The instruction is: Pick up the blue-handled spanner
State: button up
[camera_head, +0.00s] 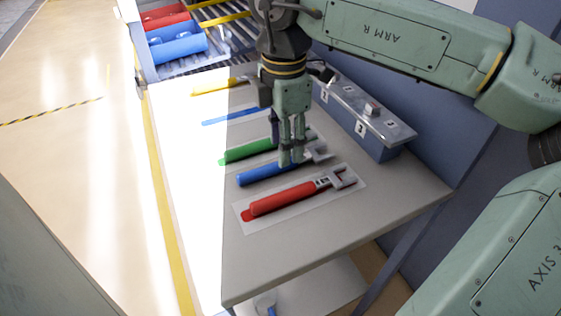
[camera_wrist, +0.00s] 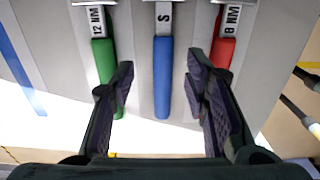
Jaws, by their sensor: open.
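The blue-handled spanner (camera_head: 262,173) lies on the grey table between the green-handled and red-handled tools. In the wrist view its blue handle (camera_wrist: 162,80) runs up the middle, with an "S" label on its metal shank. My gripper (camera_head: 291,160) is above the spanner, its fingers pointing down and hiding part of it in the head view. In the wrist view my gripper (camera_wrist: 163,95) is open, with its fingers on either side of the blue handle and nothing between them held. The spanner's jaw end lies outside the wrist view.
The green-handled tool (camera_head: 248,151) and the red-handled tool (camera_head: 283,199) lie close on either side. A blue strip (camera_head: 226,116) and a yellow-handled tool (camera_head: 218,87) lie farther back. A numbered blue box (camera_head: 362,118) stands at the right. The table's front (camera_head: 275,262) is clear.

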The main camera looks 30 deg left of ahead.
jog(key=f+p, duration=0.1)
jog(key=f, duration=0.3)
jog(key=shift+d, duration=0.2)
jog(key=shift+c, duration=0.3)
grip_shut()
